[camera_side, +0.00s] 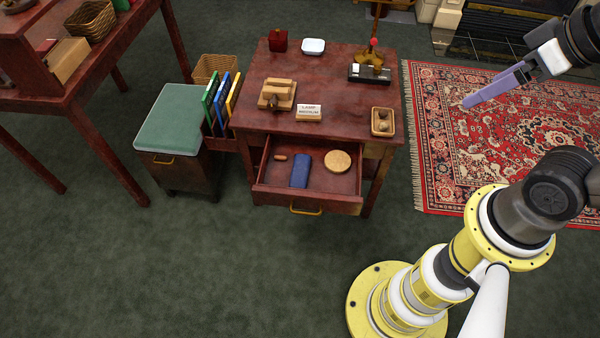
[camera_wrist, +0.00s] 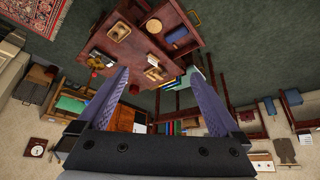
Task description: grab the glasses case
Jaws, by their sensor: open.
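A blue, flat oblong item that looks like the glasses case (camera_side: 300,170) lies in the pulled-out drawer (camera_side: 325,205) of the dark red desk. It also shows in the wrist view (camera_wrist: 177,35). In the drawer, a small brown item (camera_side: 280,157) lies to its left and a round tan disc (camera_side: 337,161) to its right. My gripper (camera_side: 468,101) has purple fingers and is up over the rug side, well to the right of the desk and apart from the case. In the wrist view the fingers (camera_wrist: 158,74) are spread with nothing held between them.
A green-topped cabinet (camera_side: 178,120) stands left. Floor before the drawer is clear.

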